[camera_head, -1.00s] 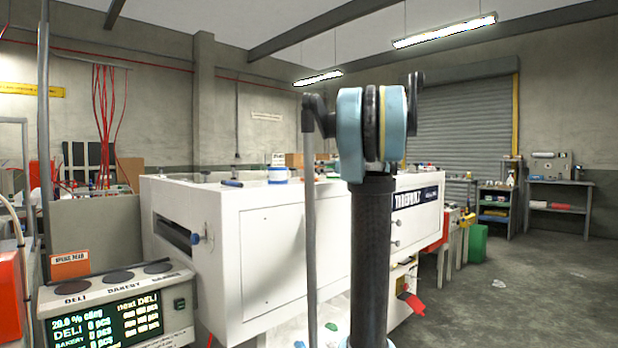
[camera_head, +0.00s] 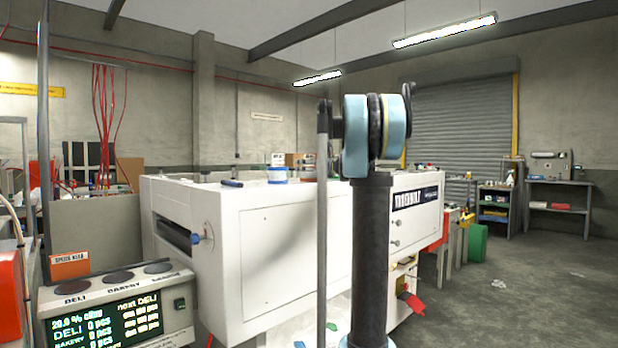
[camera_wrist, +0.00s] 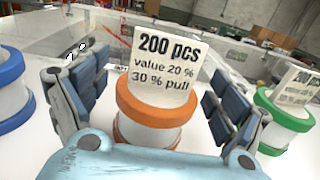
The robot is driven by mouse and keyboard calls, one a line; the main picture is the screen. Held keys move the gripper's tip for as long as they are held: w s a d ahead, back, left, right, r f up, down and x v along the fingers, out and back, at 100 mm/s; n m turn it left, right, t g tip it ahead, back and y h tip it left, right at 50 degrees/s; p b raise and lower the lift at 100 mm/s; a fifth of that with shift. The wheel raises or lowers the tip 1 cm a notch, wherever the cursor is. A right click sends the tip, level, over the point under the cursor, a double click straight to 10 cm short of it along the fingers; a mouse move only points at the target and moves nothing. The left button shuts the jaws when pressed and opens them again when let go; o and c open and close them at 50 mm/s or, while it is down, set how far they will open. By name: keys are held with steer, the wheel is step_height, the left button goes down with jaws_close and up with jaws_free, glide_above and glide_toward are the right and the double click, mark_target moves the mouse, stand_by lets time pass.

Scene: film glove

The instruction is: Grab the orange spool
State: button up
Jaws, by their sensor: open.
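The orange spool (camera_wrist: 157,113) stands upright in the middle of the wrist view. It has orange rims, a pale core and a white card on top reading "200 pcs, value 20 %, 30 % pull". My gripper (camera_wrist: 152,98) is open, with one blue-grey padded finger to the left of the spool and one to the right. Gaps show between the fingers and the spool, so it is not gripped. The spool's lower end is partly hidden by my gripper's body. In the head view I cannot make out the orange spool or my gripper.
A blue spool (camera_wrist: 10,88) stands left of my gripper, and a green spool (camera_wrist: 280,120) with a card stands close to the right finger. They rest on a white surface. The head view shows a white machine (camera_head: 275,250) with a blue-rimmed spool (camera_head: 278,174) on top.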

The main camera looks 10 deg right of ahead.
steer(key=shift+c, duration=0.3)
steer(key=c, duration=1.2)
steer(key=shift+r, duration=0.15)
